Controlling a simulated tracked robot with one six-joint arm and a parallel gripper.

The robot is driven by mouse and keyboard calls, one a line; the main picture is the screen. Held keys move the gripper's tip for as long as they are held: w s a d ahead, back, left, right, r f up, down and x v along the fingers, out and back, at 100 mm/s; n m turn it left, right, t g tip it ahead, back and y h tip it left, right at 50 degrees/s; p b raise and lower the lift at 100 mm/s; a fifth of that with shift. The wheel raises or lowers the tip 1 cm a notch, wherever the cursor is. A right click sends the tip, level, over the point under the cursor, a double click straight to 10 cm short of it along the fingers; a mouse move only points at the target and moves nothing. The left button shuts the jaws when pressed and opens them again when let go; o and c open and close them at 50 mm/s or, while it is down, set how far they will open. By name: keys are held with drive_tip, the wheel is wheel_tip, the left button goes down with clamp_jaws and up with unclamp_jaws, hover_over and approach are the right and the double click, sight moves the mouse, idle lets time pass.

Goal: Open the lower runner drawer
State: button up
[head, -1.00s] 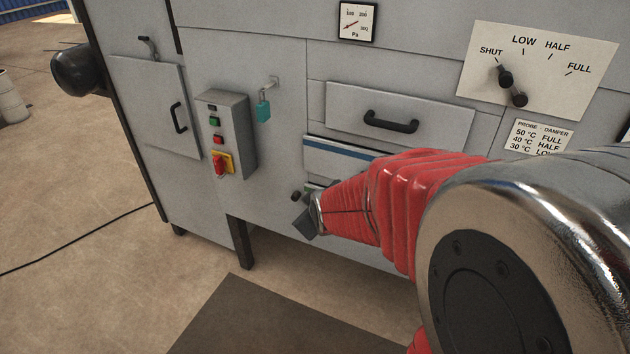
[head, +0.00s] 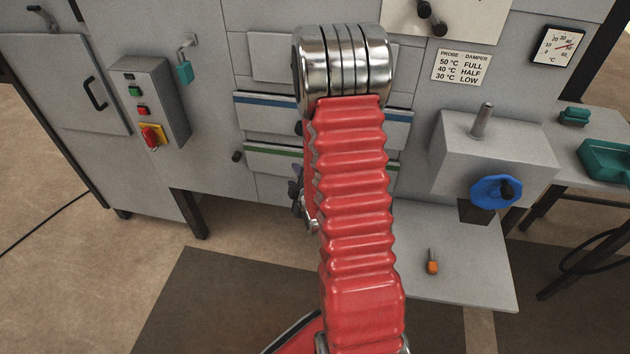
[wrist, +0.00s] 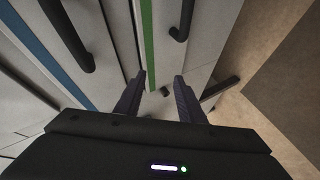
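The lower runner drawer (head: 270,154) has a grey front with a green stripe along its top. My arm hides its middle in the head view. In the wrist view the green stripe (wrist: 147,42) runs ahead of my fingers, and a black bar handle (wrist: 184,18) stands beside it at the top. My gripper (wrist: 158,82) is open, with a small dark knob (wrist: 165,92) seen between its fingertips and nothing held. In the head view my gripper (head: 296,190) shows partly at the left side of my red arm. A dark knob (head: 237,156) sits at the drawer's left end.
A blue-striped drawer (head: 262,106) lies just above, its black handle (wrist: 68,35) also in the wrist view. A switch box (head: 150,100) is at left. A grey block with a blue handwheel (head: 493,191) and a shelf (head: 470,275) stand at right. Floor is clear in front.

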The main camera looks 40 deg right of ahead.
drive_tip(key=s+d+f+n+t+h, duration=0.1)
drive_tip(key=s+d+f+n+h, duration=0.1)
drive_tip(key=s+f, duration=0.6)
drive_tip(key=shift+s+d+f+t+h, duration=0.45)
drive_tip(key=shift+d+h, duration=0.15)
drive_tip(key=shift+d, duration=0.35)
drive_tip(key=x, duration=1.3)
drive_tip(key=shift+w+d+f, duration=0.1)
drive_tip(key=shift+w+d, duration=0.05)
drive_tip(key=shift+w, duration=0.2)
drive_tip(key=shift+c, duration=0.2)
clamp_jaws()
